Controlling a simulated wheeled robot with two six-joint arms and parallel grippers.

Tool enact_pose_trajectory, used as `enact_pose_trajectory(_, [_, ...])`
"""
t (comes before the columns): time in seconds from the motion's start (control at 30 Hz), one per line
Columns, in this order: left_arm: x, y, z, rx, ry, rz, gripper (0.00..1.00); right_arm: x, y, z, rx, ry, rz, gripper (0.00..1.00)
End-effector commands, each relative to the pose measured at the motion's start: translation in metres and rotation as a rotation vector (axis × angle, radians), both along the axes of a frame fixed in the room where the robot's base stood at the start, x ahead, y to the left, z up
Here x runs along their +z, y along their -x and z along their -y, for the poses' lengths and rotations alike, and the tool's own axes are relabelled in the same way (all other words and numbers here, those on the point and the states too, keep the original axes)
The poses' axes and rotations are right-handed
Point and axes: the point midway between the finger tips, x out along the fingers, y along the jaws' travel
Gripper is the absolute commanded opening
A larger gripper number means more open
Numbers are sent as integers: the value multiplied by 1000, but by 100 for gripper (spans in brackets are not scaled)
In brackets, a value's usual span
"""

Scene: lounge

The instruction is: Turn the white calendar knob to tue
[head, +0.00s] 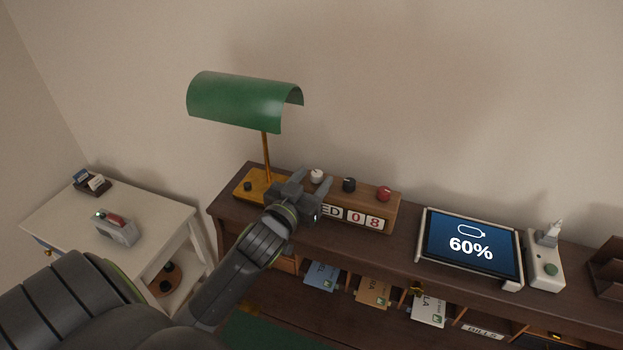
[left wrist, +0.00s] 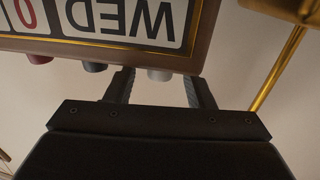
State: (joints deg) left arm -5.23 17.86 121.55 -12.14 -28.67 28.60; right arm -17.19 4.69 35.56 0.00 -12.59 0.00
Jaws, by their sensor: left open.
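The wooden calendar (head: 352,221) stands on the dark desk shelf and reads "ED 08" in the head view, its left part hidden by my gripper. The left wrist view shows its face upside down, with "WED" (left wrist: 125,20). The white knob (head: 316,176) is on its top at the left; it also shows in the left wrist view (left wrist: 159,75). My left gripper (head: 309,181) is open at the calendar's left end, its fingers (left wrist: 160,88) on either side of the white knob. I cannot tell whether they touch it. My right gripper is not in view.
A black knob (head: 349,185) and a red knob (head: 384,193) sit right of the white one. A green lamp (head: 240,101) stands close on the left. A tablet (head: 472,246) and a power strip (head: 545,268) are farther right.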

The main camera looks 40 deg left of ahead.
Motion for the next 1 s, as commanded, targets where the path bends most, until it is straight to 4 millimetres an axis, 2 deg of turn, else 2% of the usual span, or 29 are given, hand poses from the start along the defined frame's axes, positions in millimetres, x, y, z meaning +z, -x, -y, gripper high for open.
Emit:
enact_pose_trajectory(0.17, [0, 0, 0, 0, 0, 0, 47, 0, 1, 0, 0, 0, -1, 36])
enact_pose_trajectory(0.5, [0, 0, 0, 0, 1, 0, 4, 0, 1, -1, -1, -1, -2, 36])
enact_pose_trajectory(0.73, [0, -1, 2, 41, 5, 3, 4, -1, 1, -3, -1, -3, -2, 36])
enact_pose_trajectory(1.0, [-3, -2, 6, 202, 5, 4, 4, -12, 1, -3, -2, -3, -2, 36])
